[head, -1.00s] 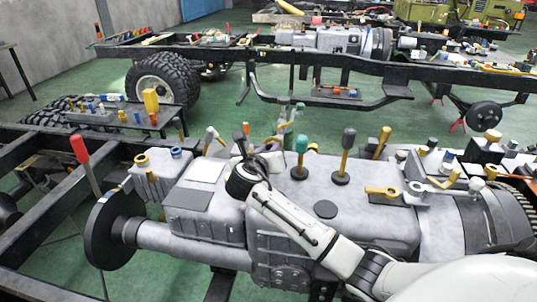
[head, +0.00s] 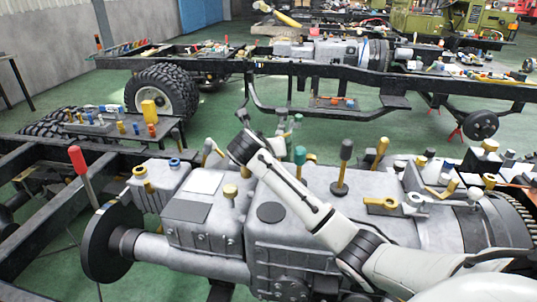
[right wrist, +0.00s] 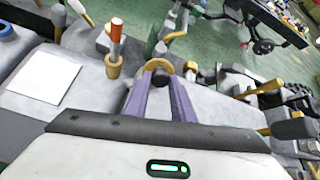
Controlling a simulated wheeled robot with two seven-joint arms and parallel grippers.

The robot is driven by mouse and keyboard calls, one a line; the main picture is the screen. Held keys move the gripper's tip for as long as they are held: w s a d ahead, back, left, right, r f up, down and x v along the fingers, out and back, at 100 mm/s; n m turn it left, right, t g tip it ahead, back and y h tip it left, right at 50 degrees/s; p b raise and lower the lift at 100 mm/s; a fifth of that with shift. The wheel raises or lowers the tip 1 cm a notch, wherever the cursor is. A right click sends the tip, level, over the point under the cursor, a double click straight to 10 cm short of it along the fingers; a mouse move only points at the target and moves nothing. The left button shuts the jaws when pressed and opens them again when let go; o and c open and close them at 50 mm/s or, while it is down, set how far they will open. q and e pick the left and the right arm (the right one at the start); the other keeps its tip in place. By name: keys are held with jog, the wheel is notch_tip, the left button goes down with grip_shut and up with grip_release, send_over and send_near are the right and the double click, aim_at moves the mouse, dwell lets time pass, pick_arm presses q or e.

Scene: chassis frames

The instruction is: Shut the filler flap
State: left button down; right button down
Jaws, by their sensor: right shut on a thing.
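My right arm reaches in from the right over the grey gearbox housing (head: 285,235) in the head view. Its wrist end is above the housing's far side, and its fingers are hidden there. In the right wrist view, the two purple fingers of my right gripper (right wrist: 159,76) are shut on a yellow curved part (right wrist: 158,65), with a dark round piece between their tips. I cannot tell whether this part is the filler flap; no flap is clearly recognisable. My left gripper is not in view.
A green-topped lever (head: 300,158) and a dark-knobbed lever (head: 345,160) stand near my arm. An orange-topped post (right wrist: 115,38) is left of my fingers in the wrist view. A red-handled lever (head: 77,160) stands at far left.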

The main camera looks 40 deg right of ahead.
jog(key=c, duration=1.5)
grip_release()
jog(key=shift+a, duration=0.1)
jog(key=v, duration=1)
jog(key=shift+s, duration=0.15)
